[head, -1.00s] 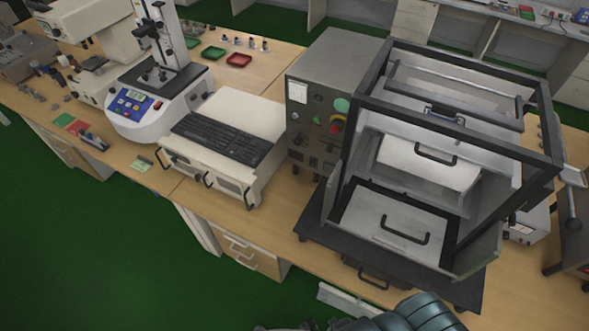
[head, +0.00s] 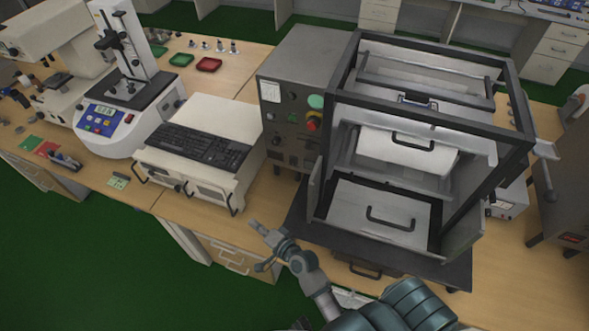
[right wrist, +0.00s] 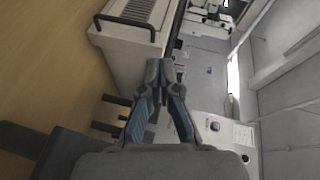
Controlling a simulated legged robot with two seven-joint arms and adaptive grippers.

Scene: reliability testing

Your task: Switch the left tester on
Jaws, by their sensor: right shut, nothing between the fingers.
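The tester that stands left of another dark machine is a grey box with a control panel (head: 290,120) and a black open frame (head: 345,80) on its right. The panel carries a green button (head: 316,101), a red and yellow knob (head: 312,122) and several small controls. In the right wrist view a grey panel (right wrist: 205,118) with a round knob (right wrist: 214,126) lies right of the fingers. My right gripper (head: 262,232) is shut and empty, in front of and below the panel, apart from it. It also shows in the right wrist view (right wrist: 166,68). My left gripper is out of view.
A cream case (head: 210,185) with a black keyboard (head: 195,146) stands left of the tester. A dark base plate (head: 425,268) juts out under the frame. Another dark machine (head: 570,190) stands at the far right. Bare wooden table (head: 185,208) shows in front of the case.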

